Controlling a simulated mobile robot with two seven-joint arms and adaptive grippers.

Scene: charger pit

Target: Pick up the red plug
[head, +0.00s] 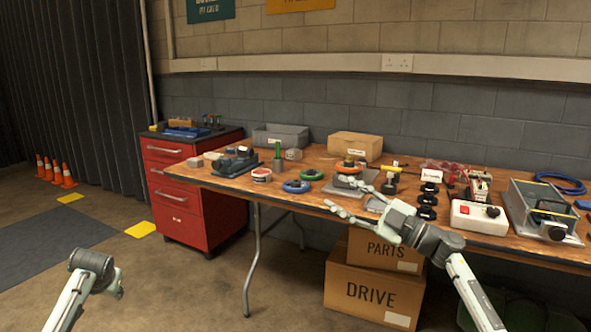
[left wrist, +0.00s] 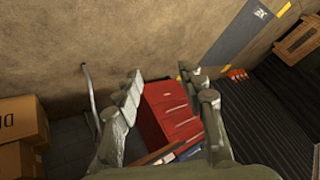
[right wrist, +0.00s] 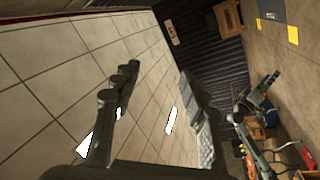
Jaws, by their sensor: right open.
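No red plug can be told for sure. Small red items (head: 450,180) show at the right back of the wooden workbench (head: 225,180), too small to identify. Several dark round plug-like pieces (head: 427,200) stand in front of them. My right gripper (head: 333,191) is open and empty at the bench's front edge, left of these pieces. In the right wrist view its spread fingers (right wrist: 157,72) face a tiled ceiling. My left gripper (head: 118,291) is low at the left, away from the bench. In the left wrist view its fingers (left wrist: 160,76) are apart and empty.
A white box with a red button (head: 466,217) and a grey-green machine (head: 545,212) stand at the bench's right. A cardboard box (head: 355,145), grey bin (head: 281,136) and cable coils (head: 296,186) stand further left. A red drawer cabinet (head: 180,210) adjoins. Cartons (head: 372,297) sit below.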

